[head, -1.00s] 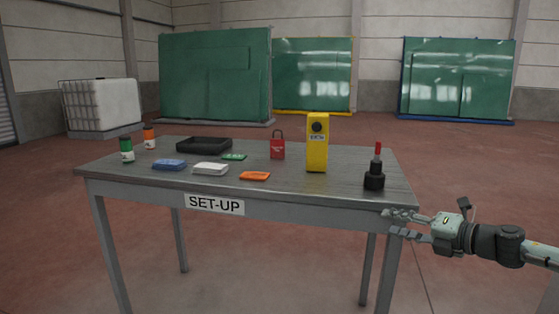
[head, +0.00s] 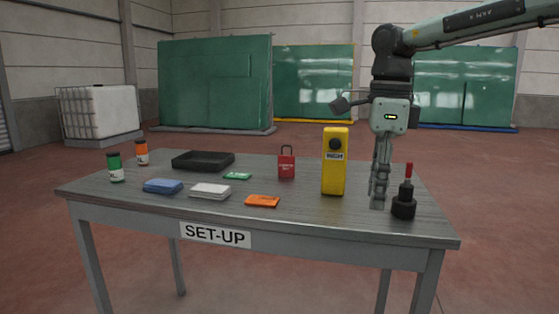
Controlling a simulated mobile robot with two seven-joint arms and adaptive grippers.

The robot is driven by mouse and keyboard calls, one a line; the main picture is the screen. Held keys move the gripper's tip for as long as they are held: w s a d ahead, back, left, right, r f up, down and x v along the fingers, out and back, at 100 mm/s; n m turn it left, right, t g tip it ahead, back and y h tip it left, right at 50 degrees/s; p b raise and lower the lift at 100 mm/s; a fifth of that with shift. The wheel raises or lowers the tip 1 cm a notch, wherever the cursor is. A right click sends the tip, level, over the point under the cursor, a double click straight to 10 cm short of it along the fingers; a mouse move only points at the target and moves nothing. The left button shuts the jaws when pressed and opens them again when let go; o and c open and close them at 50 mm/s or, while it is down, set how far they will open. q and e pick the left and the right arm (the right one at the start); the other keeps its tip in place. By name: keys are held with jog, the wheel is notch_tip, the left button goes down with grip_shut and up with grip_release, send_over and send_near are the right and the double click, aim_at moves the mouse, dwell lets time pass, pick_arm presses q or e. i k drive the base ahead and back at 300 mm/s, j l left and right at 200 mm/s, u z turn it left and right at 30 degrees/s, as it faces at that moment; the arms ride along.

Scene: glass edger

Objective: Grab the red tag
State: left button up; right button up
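A red padlock-shaped tag (head: 286,166) with a dark shackle and small pale print stands upright on the table, right of centre. It is the thing that best fits the red tag. My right gripper (head: 378,202) points down over the right part of the table, between the yellow device (head: 334,165) and a black bottle with a red tip (head: 404,200). It is to the right of the red tag and apart from it. The fingers show nearly edge-on, so their opening is unclear. Nothing is seen held. My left gripper is out of view.
The front right tabletop is clear.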

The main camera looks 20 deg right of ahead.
aim_at(286, 163)
jog(key=i, duration=1.55)
